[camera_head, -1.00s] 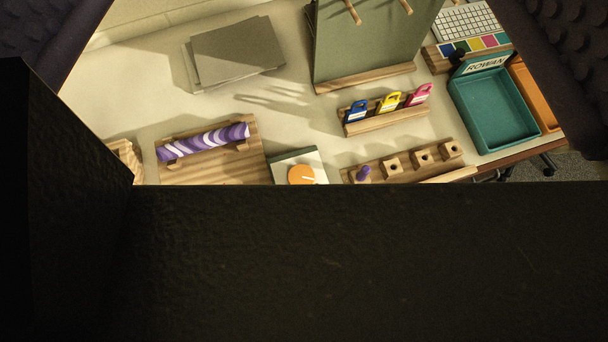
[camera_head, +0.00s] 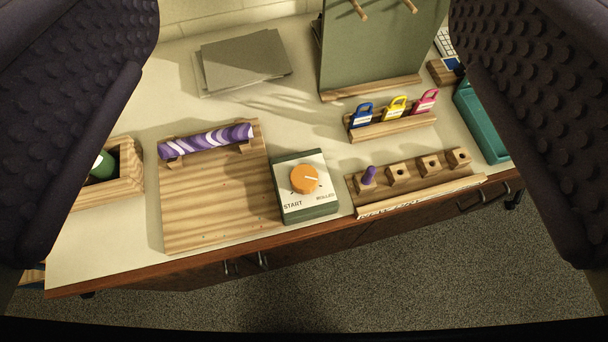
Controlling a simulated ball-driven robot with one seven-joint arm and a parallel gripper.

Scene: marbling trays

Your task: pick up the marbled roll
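The marbled roll (camera_head: 208,141), purple with white swirls, lies across the back of a wooden board (camera_head: 215,205) on the left half of the table. It rests on small wooden supports near its two ends. My gripper (camera_head: 304,140) shows as two dark, studded fingers, one at each side of the picture. They are wide apart with nothing between them. The roll is beyond the fingers, not touched by either.
A box with an orange dial (camera_head: 304,179) stands right of the board. Further right are a peg rack (camera_head: 412,174), a rack of coloured clips (camera_head: 392,129) and a teal tray (camera_head: 489,140). A green upright panel (camera_head: 375,50) stands behind. Grey sheets (camera_head: 243,60) lie at the back.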

